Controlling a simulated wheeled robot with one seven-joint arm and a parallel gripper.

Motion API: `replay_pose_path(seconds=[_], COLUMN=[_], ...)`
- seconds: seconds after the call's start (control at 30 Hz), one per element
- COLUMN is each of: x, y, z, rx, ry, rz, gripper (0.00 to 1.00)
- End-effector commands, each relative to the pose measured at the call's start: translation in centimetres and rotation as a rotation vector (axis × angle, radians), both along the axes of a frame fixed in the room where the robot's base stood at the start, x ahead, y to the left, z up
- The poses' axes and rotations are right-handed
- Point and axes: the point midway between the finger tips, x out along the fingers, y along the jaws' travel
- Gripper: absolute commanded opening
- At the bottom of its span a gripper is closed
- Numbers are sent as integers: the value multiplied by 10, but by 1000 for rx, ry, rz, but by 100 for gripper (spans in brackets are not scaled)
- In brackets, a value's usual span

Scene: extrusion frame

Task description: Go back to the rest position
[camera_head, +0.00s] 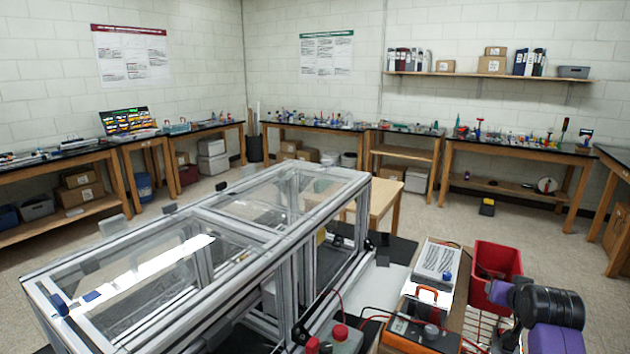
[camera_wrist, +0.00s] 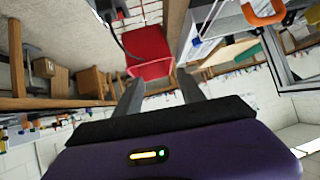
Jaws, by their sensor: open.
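My arm, purple and black, shows at the lower right of the head view, beside a red bin (camera_head: 497,262). My gripper (camera_wrist: 158,80) shows in the wrist view with its two dark fingers spread apart. Nothing is between the fingers. The red bin (camera_wrist: 147,48) appears just beyond the fingertips in the wrist view, apart from them. The wrist view is turned over, with workbenches and shelves upside down.
A large aluminium extrusion frame (camera_head: 285,235) with clear panels fills the middle and left. A bench by my arm holds an orange-handled tester (camera_head: 412,332) and a grey-white box (camera_head: 437,262). Workbenches (camera_head: 520,157) line the walls. Floor between is mostly clear.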

Motion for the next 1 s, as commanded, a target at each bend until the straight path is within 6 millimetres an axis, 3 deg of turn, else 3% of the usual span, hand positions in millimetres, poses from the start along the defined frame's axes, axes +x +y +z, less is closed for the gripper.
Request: replay_pose_path(seconds=[0.03,0.1,0.27,0.43,0.7,1.0], x=[-10,-22,-59,-110,-206,-320], y=[10,22,56,95,155,212], z=[-16,-26,-47,-64,-75,-68], rx=[-27,-68,-144,-205,-265,-284], ry=[-36,-96,-215,-318,-449,-540], rz=[15,35,84,136,214,292], gripper=[47,47,47,47,47,47])
